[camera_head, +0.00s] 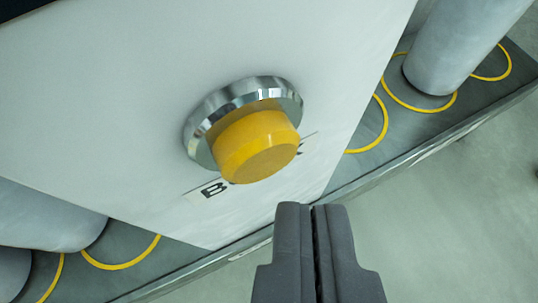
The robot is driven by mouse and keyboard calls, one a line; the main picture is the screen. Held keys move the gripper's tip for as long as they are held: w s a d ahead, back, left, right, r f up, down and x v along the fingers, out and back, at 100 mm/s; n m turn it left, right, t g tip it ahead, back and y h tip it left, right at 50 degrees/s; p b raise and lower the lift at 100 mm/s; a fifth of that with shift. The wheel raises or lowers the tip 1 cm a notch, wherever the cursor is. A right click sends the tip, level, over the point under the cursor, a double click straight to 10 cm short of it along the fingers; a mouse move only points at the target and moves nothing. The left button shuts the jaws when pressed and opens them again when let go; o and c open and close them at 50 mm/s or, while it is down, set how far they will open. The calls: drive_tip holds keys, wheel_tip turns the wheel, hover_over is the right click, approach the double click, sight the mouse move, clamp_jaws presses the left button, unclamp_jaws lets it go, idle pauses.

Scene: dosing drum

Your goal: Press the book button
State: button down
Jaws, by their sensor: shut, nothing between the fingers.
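The book button is a yellow round cap (257,146) in a shiny metal collar (204,115). It sticks out of a light grey panel (120,90). A label (213,189) below it shows a "B"; the cap hides most of the rest. My gripper (312,208) is shut and empty. In the picture its dark fingertips are below and to the right of the button, apart from it.
A dark platform (350,188) with yellow rings (372,135) runs behind the panel. A grey cylinder (456,45) stands on it at upper right, and more rounded grey bodies (45,215) are at lower left. The pale floor (450,220) at lower right is clear.

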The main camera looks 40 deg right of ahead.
drive_tip(key=shift+s, duration=0.1)
drive_tip(key=s+p, duration=0.2)
drive_tip(key=p, duration=0.1)
drive_tip(key=s+a+p, duration=0.1)
drive_tip(key=s+p, duration=0.1)
drive_tip(key=p, duration=0.1)
drive_tip(key=shift+s, duration=0.35)
idle(0.5)
